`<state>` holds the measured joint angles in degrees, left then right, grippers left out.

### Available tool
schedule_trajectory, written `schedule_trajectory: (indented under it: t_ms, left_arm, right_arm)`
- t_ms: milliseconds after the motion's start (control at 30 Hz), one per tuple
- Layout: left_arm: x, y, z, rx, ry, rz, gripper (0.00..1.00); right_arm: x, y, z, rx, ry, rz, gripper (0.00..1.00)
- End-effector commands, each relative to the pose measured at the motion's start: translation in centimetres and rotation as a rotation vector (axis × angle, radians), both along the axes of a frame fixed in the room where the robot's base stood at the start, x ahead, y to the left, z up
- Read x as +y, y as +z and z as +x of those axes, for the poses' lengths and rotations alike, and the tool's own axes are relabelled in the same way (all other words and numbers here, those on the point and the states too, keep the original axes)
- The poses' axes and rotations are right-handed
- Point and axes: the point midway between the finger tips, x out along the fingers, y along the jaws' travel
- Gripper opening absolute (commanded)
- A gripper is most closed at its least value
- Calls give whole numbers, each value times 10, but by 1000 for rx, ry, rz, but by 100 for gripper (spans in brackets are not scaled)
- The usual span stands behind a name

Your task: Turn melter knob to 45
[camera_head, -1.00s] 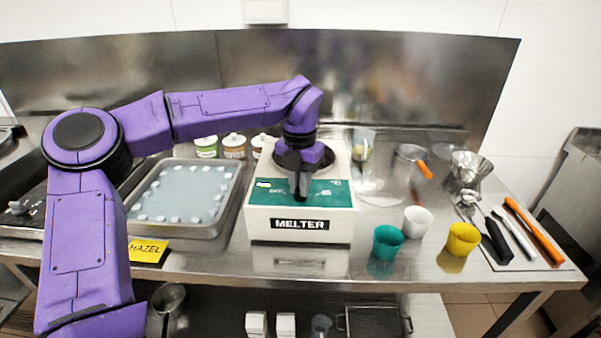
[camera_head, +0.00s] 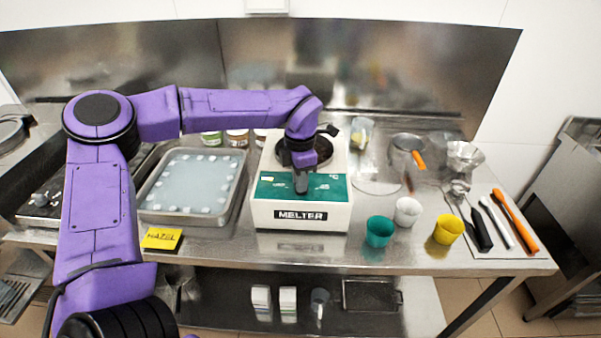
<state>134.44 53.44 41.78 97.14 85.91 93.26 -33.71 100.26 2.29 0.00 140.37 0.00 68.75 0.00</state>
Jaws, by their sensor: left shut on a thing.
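The melter (camera_head: 299,217) is a white box with a green front panel and a "MELTER" label, standing at the middle of the steel table. My left arm reaches over from the left, and my left gripper (camera_head: 301,186) points down at the middle of the green panel (camera_head: 273,190). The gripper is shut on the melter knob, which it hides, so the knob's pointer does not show. The mark "45" (camera_head: 322,187) shows on the panel just right of the gripper. My right gripper is not in view.
A tray with white pieces (camera_head: 145,206) stands left of the melter. Green (camera_head: 379,232), white (camera_head: 407,211) and yellow (camera_head: 446,230) cups stand at its right. Spatulas (camera_head: 514,222) lie at the far right. A yellow "HAZEL" card (camera_head: 161,238) lies at the front left.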

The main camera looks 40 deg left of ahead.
Motion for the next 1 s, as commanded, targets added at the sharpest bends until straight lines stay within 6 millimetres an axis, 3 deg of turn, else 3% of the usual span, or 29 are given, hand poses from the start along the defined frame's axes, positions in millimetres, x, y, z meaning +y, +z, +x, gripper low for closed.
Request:
schedule_trajectory:
  t_ms: [667, 700, 733, 1000]
  left_arm:
    - [1, 3, 2, -8, -59, 1, 0]
    - [1, 2, 2, -8, -59, 1, 28]
    - [1, 2, 2, -8, -59, 0, 38]
    - [0, 1, 1, -3, -58, 0, 40]
  right_arm:
    - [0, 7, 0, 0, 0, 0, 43]
    - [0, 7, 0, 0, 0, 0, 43]
    - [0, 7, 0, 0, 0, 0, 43]
    - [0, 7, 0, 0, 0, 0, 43]
